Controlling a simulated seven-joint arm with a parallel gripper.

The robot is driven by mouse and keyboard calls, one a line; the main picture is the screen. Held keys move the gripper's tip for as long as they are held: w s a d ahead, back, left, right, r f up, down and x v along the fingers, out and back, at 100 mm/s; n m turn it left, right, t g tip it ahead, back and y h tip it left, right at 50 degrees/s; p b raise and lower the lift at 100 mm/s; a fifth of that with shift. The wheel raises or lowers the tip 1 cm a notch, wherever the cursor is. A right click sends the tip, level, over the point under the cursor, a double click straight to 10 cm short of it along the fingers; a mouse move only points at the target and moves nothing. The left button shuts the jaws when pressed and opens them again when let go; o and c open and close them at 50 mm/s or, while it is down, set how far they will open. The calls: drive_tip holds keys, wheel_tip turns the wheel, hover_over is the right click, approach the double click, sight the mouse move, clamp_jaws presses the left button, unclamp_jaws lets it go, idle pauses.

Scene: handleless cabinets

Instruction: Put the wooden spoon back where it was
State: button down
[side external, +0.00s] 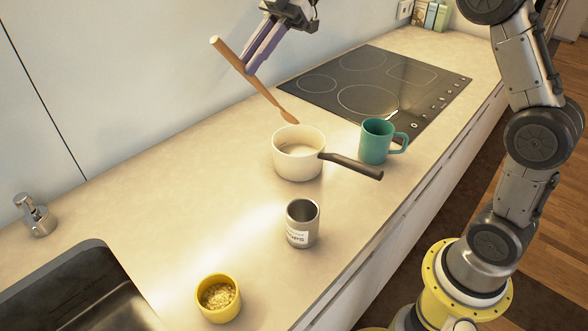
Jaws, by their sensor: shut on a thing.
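The wooden spoon (253,78) is held in the air, tilted, with its handle end at upper left and its bowl end at lower right. My gripper (252,66) has its purple fingers shut on the spoon's handle, near the top of the picture. The spoon's bowl end shows above the rim of a white saucepan (298,163) with a dark handle. I cannot tell from this one view whether it is over the pan or behind it. The pan holds something pale inside.
A teal mug (376,142) stands right of the pan, near a black cooktop (375,83). A metal cup (302,224) and a yellow bowl (218,298) with grainy contents stand in front. A sink (85,290) and tap (35,214) are at left. The counter (190,185) left of the pan is clear.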

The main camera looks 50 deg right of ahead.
drive_tip(key=s+a+f+n+g+h, duration=0.1)
drive_tip(key=s+a+f+n+h, duration=0.2)
drive_tip(key=f, duration=0.5)
drive_tip(key=n+h, duration=0.6)
drive_tip(key=h, duration=0.1)
hover_over(263, 214)
wheel_tip(263, 214, down, 10)
drive_tip(key=shift+t+h, duration=0.3)
drive_tip(key=shift+t, duration=0.1)
wheel_tip(263, 214, down, 10)
drive_tip(key=shift+r, duration=0.15)
drive_tip(key=c, duration=0.8)
unclamp_jaws()
drive_tip(key=shift+c, duration=0.2)
wheel_tip(263, 214, up, 12)
